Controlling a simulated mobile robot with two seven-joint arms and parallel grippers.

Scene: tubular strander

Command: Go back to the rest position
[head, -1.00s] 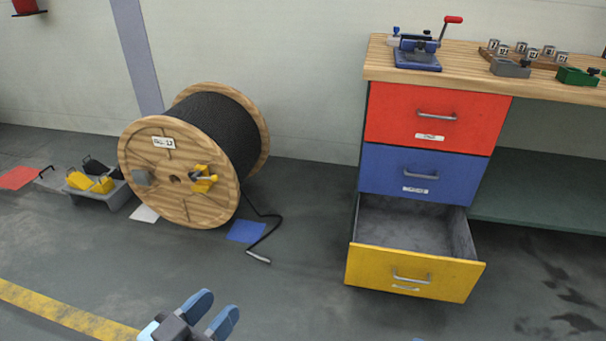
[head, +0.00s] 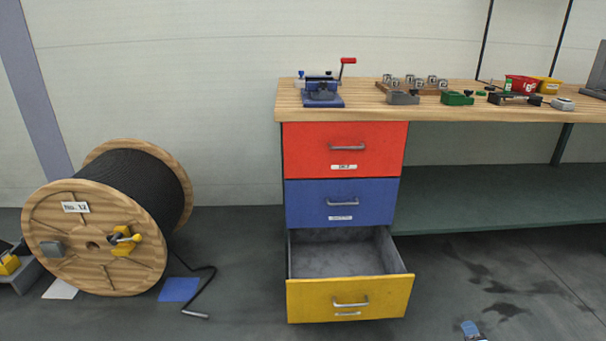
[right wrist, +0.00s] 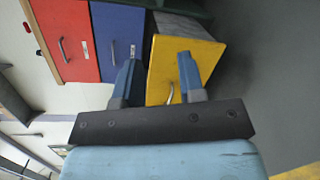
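My right gripper (right wrist: 158,72) is open in the right wrist view, with its two blue fingers apart and nothing between them. The front of the open yellow drawer (right wrist: 163,62) shows beyond the fingers. In the head view only a blue fingertip of my right gripper (head: 470,328) shows at the bottom edge, right of the drawer. My left gripper is out of view.
The yellow drawer (head: 349,301) stands pulled out and looks empty, below the shut blue drawer (head: 335,190) and red drawer (head: 343,160). A cable reel (head: 92,245) stands at left, its black cable end on the floor. The workbench (head: 440,112) runs to the right.

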